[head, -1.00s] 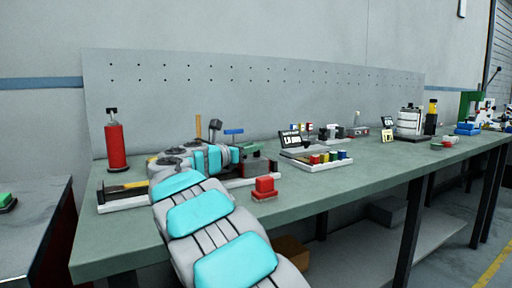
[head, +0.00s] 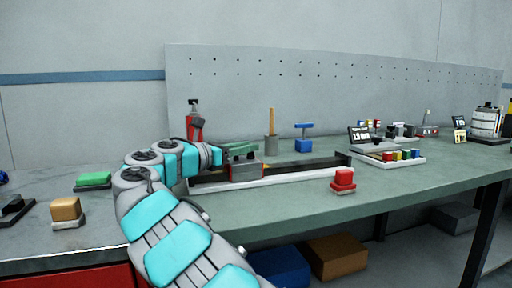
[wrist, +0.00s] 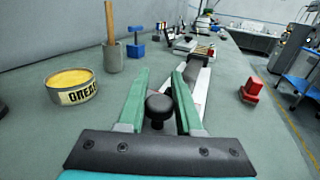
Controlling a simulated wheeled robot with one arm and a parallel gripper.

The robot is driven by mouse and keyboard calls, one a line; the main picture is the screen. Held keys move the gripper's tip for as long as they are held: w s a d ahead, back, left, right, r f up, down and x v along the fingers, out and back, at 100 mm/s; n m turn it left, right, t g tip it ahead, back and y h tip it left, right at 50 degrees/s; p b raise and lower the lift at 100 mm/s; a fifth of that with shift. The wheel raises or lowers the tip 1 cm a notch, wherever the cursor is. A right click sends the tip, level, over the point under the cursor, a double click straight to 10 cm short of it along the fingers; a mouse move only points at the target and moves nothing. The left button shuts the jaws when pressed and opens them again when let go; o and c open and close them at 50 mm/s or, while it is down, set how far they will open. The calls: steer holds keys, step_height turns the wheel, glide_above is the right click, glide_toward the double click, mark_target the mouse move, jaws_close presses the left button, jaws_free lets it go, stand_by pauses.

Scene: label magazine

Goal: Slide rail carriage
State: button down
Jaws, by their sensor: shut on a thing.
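The rail (head: 310,168) is a long dark bar on a white base, lying along the front of the green bench. The carriage (head: 246,173) is a grey block with a red edge, on the left half of the rail. A black round knob (wrist: 159,106) stands between my gripper's green fingers in the wrist view. My gripper (head: 240,151) is shut on this knob, just above the carriage. The rail also runs ahead beyond the fingers in the wrist view (wrist: 199,88). My arm hides the rail's left end, and the fingers hide much of the carriage top.
A red block (head: 343,178) stands in front of the rail. Behind it are a wooden-handled tool in a grey holder (head: 271,145), a blue stand (head: 303,144) and a yellow-topped tin (wrist: 72,88). A red bottle (head: 195,127) stands behind my arm.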

steer(key=shift+s+a, duration=0.15)
steer(key=shift+a, duration=0.4)
steer(key=c, duration=0.6)
jaws_free()
steer(key=shift+v, duration=3.9)
